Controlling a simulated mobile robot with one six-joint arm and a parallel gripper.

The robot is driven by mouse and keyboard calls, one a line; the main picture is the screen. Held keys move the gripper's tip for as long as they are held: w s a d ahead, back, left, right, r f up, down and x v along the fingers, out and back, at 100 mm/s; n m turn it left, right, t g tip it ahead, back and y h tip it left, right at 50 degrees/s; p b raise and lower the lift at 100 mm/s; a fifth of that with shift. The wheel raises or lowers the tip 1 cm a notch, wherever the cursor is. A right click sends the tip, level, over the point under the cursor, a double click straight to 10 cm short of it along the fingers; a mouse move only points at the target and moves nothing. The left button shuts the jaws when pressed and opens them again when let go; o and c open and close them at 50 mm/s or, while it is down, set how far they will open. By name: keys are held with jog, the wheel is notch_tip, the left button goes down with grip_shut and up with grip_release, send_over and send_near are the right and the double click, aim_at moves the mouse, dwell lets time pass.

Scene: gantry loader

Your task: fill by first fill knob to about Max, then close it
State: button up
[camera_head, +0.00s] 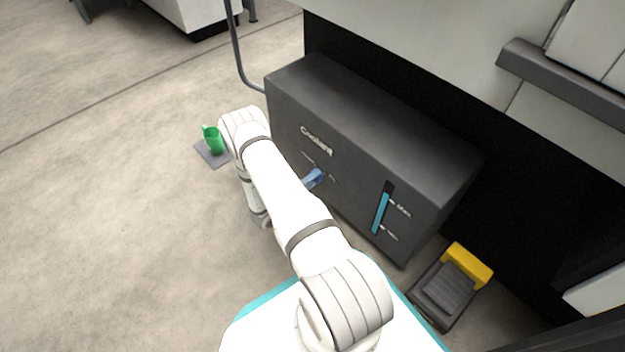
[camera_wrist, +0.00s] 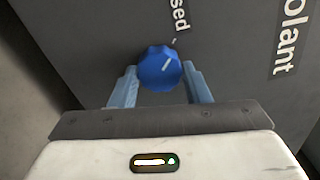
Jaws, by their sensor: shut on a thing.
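The blue ridged fill knob (camera_wrist: 158,72) sits on the dark front of the Coolant tank (camera_head: 350,140). My gripper (camera_wrist: 160,84) is shut on this knob, one light-blue finger on each side. The knob's white pointer slants up and right in the wrist view, a little clockwise of the small tick by the partly visible "Closed" label (camera_wrist: 180,15). In the head view, light blue (camera_head: 314,179) shows past my arm, and I cannot tell knob from fingers there. The level gauge (camera_head: 380,214) has a blue column whose top is about at the Max mark.
A green jug (camera_head: 213,140) stands on a grey mat (camera_head: 211,155) on the floor at left. A black and yellow pedal (camera_head: 452,285) lies right of the tank. A grey pipe (camera_head: 238,55) runs into the tank's back left. The floor at left is mostly clear.

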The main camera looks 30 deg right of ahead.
jog(key=o, duration=1)
jog(key=shift+a, duration=0.1)
jog(key=s+a+p, duration=0.1)
jog(key=a+p, duration=0.1)
jog(key=a, duration=0.5)
jog(key=shift+a+p, duration=0.3)
jog(key=shift+p, duration=0.05)
jog(key=shift+r, duration=0.1)
notch_tip(320, 180, up, 42)
jog(key=s+a+m+g+y+p, duration=0.25)
jog(key=m+g+y+p, duration=0.45)
jog(key=m+p, duration=0.95)
jog(key=s+a+r+m+t+y+p, duration=0.2)
jog(key=s+a+r+m+y+p, duration=0.1)
jog(key=r, duration=1)
jog(key=s+a+r+m+t+y+p, duration=0.2)
jog(key=s+a+r+m+y+p, duration=0.2)
jog(key=r+m+p, duration=0.5)
jog(key=s+a+r+m+t+y+p, duration=0.3)
jog(key=s+a+r+m+p, duration=0.4)
jog(key=r, duration=1.2)
jog(key=shift+s+r+y+p, duration=0.2)
jog(key=shift+s+y+p, duration=0.2)
jog(key=shift+s+p, duration=0.7)
